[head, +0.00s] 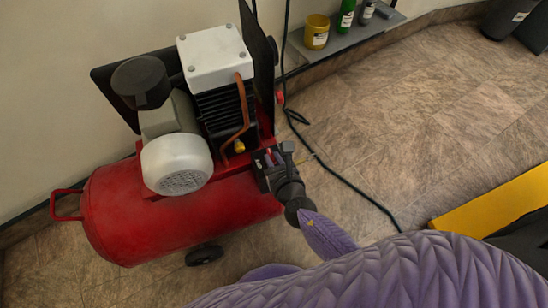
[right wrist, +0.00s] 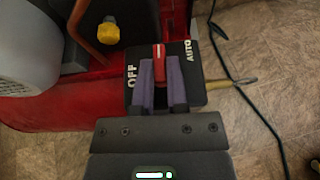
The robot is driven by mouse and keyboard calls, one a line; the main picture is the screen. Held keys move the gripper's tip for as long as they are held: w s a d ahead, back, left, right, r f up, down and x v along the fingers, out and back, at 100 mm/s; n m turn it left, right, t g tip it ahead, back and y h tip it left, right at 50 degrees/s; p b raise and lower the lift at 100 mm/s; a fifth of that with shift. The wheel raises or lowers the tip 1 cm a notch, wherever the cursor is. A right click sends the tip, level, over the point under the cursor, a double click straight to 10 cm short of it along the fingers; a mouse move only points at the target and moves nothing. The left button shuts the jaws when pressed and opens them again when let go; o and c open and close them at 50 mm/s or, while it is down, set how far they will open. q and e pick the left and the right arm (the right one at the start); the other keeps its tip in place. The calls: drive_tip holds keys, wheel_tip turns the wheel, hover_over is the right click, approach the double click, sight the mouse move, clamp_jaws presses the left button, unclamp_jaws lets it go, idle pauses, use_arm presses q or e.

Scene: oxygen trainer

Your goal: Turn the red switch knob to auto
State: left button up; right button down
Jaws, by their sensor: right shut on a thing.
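The red switch knob (right wrist: 159,62) sits on a black switch box (right wrist: 204,82) on the compressor, with white OFF lettering on its left and AUTO on its right. The knob stands roughly upright, between the two labels. My right gripper (right wrist: 161,82) is shut on the knob, with a purple finger on each side of it. In the head view the right gripper (head: 277,158) is at the switch box and covers much of it and of the knob. My left gripper is not in view.
The red compressor tank (head: 130,215) carries a grey motor (head: 176,164) and a white-topped pump (head: 215,56). A copper pipe and yellow fitting (head: 239,147) are left of the switch. A dark cable (head: 350,187) lies on the floor. A shelf with bottles (head: 345,17) is behind.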

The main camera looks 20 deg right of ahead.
drive_tip(key=c, duration=0.6)
unclamp_jaws()
drive_tip(key=shift+c, duration=0.2)
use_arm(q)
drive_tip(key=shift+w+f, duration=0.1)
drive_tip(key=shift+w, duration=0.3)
use_arm(e)
drive_tip(key=shift+s+r, duration=0.2)
drive_tip(key=shift+s, duration=0.05)
use_arm(q)
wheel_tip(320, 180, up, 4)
drive_tip(key=p, duration=0.3)
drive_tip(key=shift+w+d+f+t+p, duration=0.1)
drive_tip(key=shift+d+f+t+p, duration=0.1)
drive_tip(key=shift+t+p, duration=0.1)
use_arm(e)
drive_tip(key=v, duration=0.9)
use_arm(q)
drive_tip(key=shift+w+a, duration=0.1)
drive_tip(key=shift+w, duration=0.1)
use_arm(e)
drive_tip(key=shift+s, duration=0.15)
